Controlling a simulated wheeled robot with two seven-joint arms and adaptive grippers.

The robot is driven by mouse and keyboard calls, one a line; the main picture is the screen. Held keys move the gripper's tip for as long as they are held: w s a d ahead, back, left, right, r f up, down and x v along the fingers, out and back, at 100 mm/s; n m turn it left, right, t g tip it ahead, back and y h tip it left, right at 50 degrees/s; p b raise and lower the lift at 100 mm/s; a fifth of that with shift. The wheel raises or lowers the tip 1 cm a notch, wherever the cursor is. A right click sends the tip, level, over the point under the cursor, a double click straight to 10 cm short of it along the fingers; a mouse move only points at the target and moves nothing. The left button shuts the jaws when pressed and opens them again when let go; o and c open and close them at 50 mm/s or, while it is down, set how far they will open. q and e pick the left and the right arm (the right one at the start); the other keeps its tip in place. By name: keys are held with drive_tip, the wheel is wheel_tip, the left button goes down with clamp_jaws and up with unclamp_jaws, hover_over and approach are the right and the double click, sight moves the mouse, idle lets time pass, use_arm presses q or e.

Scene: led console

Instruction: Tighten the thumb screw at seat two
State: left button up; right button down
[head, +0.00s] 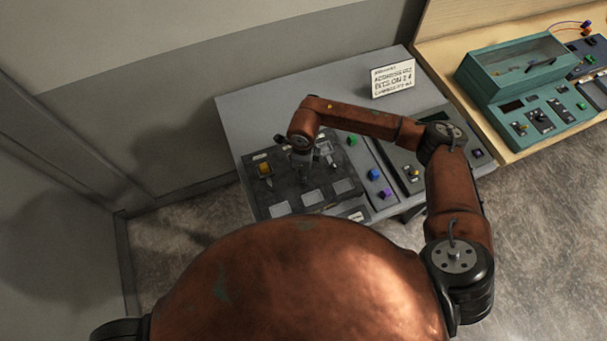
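My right gripper (303,164) points down over the upper middle of this panel, just right of the yellow part. Its fingers are small and dark here, so I cannot tell whether they are open, shut or touching anything. I cannot make out a thumb screw; the spot under the gripper is hidden by it. My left gripper is not in view.
Right of the panel are green (353,139), blue (374,174) and purple (386,194) buttons. A printed card (393,79) stands at the console's back. A teal box (515,67) sits on a wooden bench (440,66) at right. A wall stands behind and left.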

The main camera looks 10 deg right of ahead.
drive_tip(key=m+b, duration=0.1)
drive_tip(key=m, duration=0.2)
drive_tip(key=shift+w+m+b, duration=0.1)
drive_tip(key=shift+m+b, duration=0.3)
drive_tip(key=m+b, duration=0.1)
drive_tip(key=m, duration=0.1)
drive_tip(key=shift+m, duration=0.3)
drive_tip(key=m+b, duration=0.1)
drive_tip(key=m, duration=0.2)
drive_tip(key=shift+r+m, duration=0.15)
drive_tip(key=shift+m, duration=0.15)
drive_tip(key=m, duration=0.3)
drive_tip(key=shift+m+b, duration=0.4)
drive_tip(key=m, duration=0.3)
drive_tip(key=shift+m, duration=0.3)
drive_tip(key=m, duration=0.2)
drive_tip(key=shift+r+m, duration=0.1)
drive_tip(key=shift+m, duration=0.2)
drive_tip(key=m+p, duration=0.1)
drive_tip(key=m, duration=0.5)
drive_tip(key=shift+w+m, duration=0.1)
drive_tip(key=shift+m, duration=0.2)
drive_tip(key=shift+a, duration=0.1)
